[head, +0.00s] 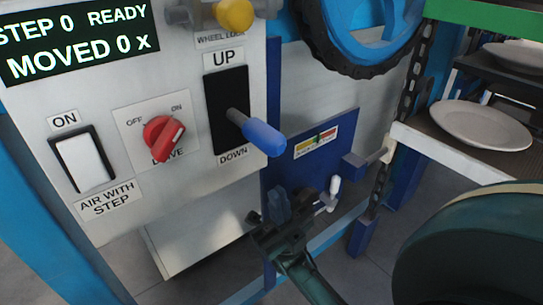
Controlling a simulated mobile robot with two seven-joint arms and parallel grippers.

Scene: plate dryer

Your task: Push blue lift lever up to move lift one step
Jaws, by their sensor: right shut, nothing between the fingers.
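The blue lift lever (263,136) sticks out of a black slot on the white control panel (185,85), between the UP and DOWN labels. Its stem meets the slot around or a little below the middle. My right gripper (279,203) is below the lever and apart from it, with its fingers pointing up. It is shut and empty. The display (80,45) reads STEP 0 READY, MOVED 0 x. My left gripper is not in view.
A red drive knob (163,137) and a white AIR WITH STEP switch (83,163) sit left of the lever. A yellow knob (235,14) is above. A blue wheel (362,35) and a rack with white plates (482,127) are right.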

